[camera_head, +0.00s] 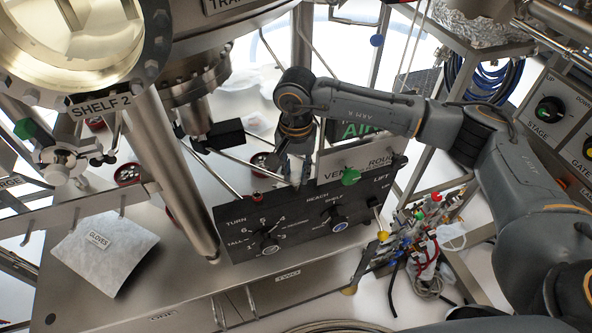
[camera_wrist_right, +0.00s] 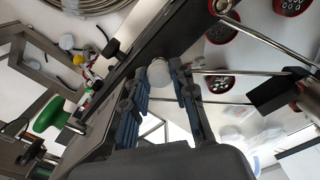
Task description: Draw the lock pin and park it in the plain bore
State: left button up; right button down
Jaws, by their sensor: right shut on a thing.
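My right gripper (camera_head: 297,180) reaches down to the upper edge of the black control panel (camera_head: 300,218), left of the green knob. In the right wrist view the two fingers of this gripper (camera_wrist_right: 161,82) are closed about a pale round-headed piece (camera_wrist_right: 158,72), which looks like the lock pin's head. Its shank is hidden, so I cannot tell how far it sits in the panel. I cannot make out the plain bore. My left gripper is in neither view.
The green knob (camera_head: 350,176) and a red knob (camera_head: 257,198) flank the gripper. A thick steel post (camera_head: 178,180) stands to the left. A glove packet (camera_head: 103,250) lies on the bench. Thin rods and red-rimmed round parts (camera_wrist_right: 221,29) crowd the wrist view's right side.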

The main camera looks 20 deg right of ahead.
jog(key=shift+f+b, duration=0.15)
jog(key=shift+b, duration=0.2)
jog(key=c, duration=1)
grip_release()
jog(key=shift+r+p, duration=1.3)
jog(key=shift+r, duration=2.25)
jog(key=shift+f, duration=0.1)
